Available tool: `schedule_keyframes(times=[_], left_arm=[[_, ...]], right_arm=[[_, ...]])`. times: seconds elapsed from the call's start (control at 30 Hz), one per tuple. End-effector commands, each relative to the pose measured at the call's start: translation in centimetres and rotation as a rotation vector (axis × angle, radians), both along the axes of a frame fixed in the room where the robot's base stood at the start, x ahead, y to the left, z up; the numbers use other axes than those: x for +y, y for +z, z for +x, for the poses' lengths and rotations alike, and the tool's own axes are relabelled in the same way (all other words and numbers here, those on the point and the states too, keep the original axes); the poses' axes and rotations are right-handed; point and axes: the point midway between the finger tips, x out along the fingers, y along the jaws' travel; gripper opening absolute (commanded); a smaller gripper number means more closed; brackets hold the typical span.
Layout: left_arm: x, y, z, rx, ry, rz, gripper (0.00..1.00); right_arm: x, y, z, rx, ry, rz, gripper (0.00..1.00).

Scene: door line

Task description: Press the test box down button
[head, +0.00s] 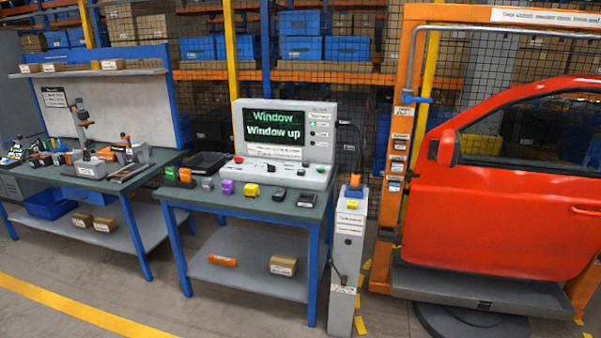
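The test box (322,113) is a light grey console on the middle workbench. On the front ledge sit a red button (238,159), a dark control (272,165) near the middle and a green button (319,169) at the right. The labels are too small to tell which button is down. Neither of my grippers is in view.
The workbench (240,197) carries several small coloured parts before the box. A grey post (349,235) stands right of it. A red car door (510,190) hangs in an orange frame (405,100). Another bench (85,180) with tools stands left. The front floor is clear.

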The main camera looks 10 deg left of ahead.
Motion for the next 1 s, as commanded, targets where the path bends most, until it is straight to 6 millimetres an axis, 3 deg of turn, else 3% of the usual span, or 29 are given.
schedule_keyframes(times=[0.03,0.13,1.0], left_arm=[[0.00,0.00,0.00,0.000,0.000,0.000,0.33],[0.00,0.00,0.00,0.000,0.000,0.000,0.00],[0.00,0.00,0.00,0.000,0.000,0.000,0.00]], right_arm=[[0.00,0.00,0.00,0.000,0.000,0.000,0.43],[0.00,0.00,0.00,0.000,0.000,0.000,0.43],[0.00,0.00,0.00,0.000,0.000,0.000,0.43]])
